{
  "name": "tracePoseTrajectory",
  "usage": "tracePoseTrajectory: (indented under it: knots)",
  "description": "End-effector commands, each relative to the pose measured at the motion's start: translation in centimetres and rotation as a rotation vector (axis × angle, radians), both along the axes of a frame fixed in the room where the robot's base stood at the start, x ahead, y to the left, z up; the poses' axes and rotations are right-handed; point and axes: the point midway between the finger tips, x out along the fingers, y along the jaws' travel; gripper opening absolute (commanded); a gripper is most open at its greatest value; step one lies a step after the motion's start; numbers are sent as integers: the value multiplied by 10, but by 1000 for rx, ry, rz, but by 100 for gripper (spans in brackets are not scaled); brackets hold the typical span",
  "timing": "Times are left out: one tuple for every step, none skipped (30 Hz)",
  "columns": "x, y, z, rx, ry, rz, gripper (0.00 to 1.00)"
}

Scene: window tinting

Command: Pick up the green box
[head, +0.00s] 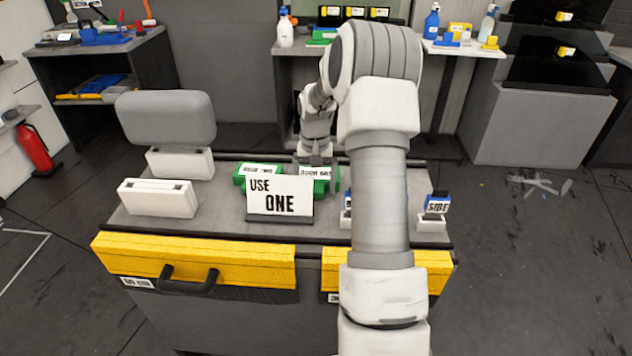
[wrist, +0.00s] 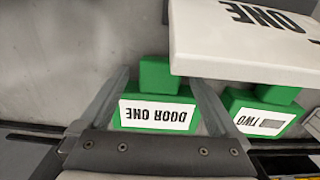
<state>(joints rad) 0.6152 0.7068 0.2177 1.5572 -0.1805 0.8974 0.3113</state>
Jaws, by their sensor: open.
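Two green boxes sit on the grey cart top behind a white "USE ONE" sign. The right one, labelled "DOOR ONE" (head: 333,180), also shows in the wrist view (wrist: 156,75). The left one is labelled "DOOR TWO" (head: 240,178); in the wrist view it is at the right (wrist: 277,94), with only "TWO" readable. My gripper (wrist: 161,85) is open, with one finger on each side of the DOOR ONE box. I cannot tell whether the fingers touch it.
The sign (head: 279,197) stands close in front of the boxes, and its board (wrist: 225,45) is near my right finger in the wrist view. A white case (head: 157,198) lies at left. A blue-and-white item (head: 437,204) stands at right. Yellow drawer fronts (head: 200,259) line the front.

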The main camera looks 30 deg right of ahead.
Motion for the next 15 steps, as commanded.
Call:
tracePoseTrajectory:
  knots:
    - [0,0,0,0,0,0,98]
    - [0,0,1,0,0,0,98]
    - [0,0,1,0,0,0,94]
    - [0,0,1,0,0,0,88]
    - [0,0,1,0,0,0,83]
    - [0,0,1,0,0,0,76]
    - [0,0,1,0,0,0,70]
    - [0,0,1,0,0,0,65]
    - [0,0,1,0,0,0,58]
    - [0,0,1,0,0,0,52]
    - [0,0,1,0,0,0,47]
    - [0,0,1,0,0,0,40]
    - [0,0,1,0,0,0,34]
    - [0,0,1,0,0,0,29]
    - [0,0,1,0,0,0,22]
